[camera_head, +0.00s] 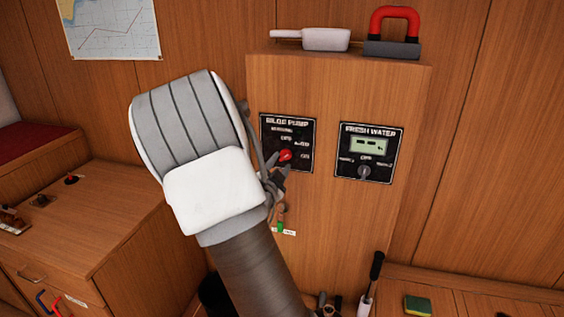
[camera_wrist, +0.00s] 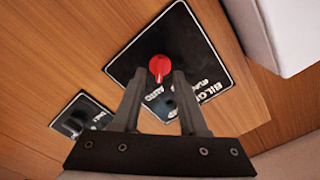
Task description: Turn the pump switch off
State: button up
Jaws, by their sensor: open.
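The bilge pump panel (camera_head: 304,130) is a black square on the front of a wooden cabinet, with a red rotary knob (camera_head: 285,156). In the wrist view the red knob (camera_wrist: 159,66) stands out from the black panel (camera_wrist: 190,38). I cannot tell clearly which marking the knob points to. My gripper (camera_head: 277,176) is just in front of the panel, close below and left of the knob. In the wrist view its two fingers (camera_wrist: 157,82) are apart, with the knob just beyond the gap between their tips. Contact with the knob is not visible. My arm hides part of the cabinet.
A fresh water panel (camera_head: 391,136) with a small display and grey knob is to the right. A small hanging item with a green end (camera_head: 281,226) is below. A red-handled padlock-like object (camera_head: 394,47) and a white object (camera_head: 325,39) lie on top.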

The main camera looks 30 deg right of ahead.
aim_at(285, 156)
jog(key=shift+x, duration=1.15)
grip_shut()
